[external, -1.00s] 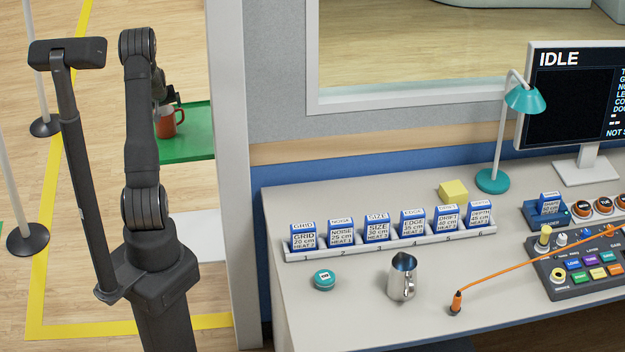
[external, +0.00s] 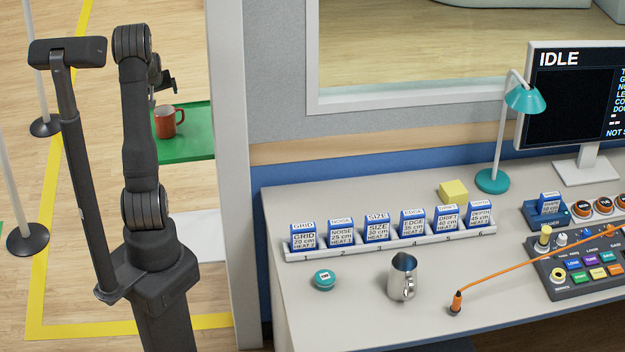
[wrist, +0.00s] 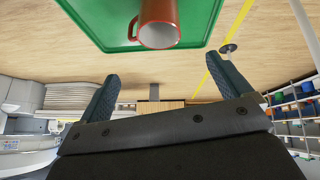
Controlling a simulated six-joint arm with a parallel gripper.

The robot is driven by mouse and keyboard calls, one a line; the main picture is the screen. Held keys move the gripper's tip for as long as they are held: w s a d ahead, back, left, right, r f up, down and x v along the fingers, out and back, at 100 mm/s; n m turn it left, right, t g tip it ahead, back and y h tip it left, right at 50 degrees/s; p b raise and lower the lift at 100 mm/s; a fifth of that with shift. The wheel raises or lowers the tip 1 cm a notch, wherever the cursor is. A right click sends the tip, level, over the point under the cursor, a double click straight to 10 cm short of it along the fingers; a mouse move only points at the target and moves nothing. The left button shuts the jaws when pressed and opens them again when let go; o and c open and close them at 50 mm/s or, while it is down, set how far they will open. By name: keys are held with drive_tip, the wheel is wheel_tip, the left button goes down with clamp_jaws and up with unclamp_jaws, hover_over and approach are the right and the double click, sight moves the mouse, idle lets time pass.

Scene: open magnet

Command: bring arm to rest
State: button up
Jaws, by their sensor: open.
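My gripper (external: 167,82) is at the end of my arm, left of the wall post in the external view. In the wrist view my gripper (wrist: 155,88) shows two dark fingers spread apart with nothing between them. A red-brown mug (external: 168,121) stands on a green tray (external: 190,150) beyond my arm. The wrist view also shows the mug (wrist: 158,22) and the tray (wrist: 95,22), apart from the fingers. In the external view my gripper is above the mug and partly hidden behind my arm.
A grey wall post (external: 228,180) stands right of my arm. The desk (external: 340,310) holds a rack of labelled cartridges (external: 390,242), a metal jug (external: 402,280), a teal lamp (external: 522,98) and a control panel (external: 580,265). White poles (external: 12,190) stand at the left.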

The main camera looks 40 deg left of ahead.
drive_tip(key=x, duration=1.2)
drive_tip(key=shift+d, duration=0.1)
drive_tip(key=shift+w+r, duration=0.1)
drive_tip(key=shift+r, duration=0.9)
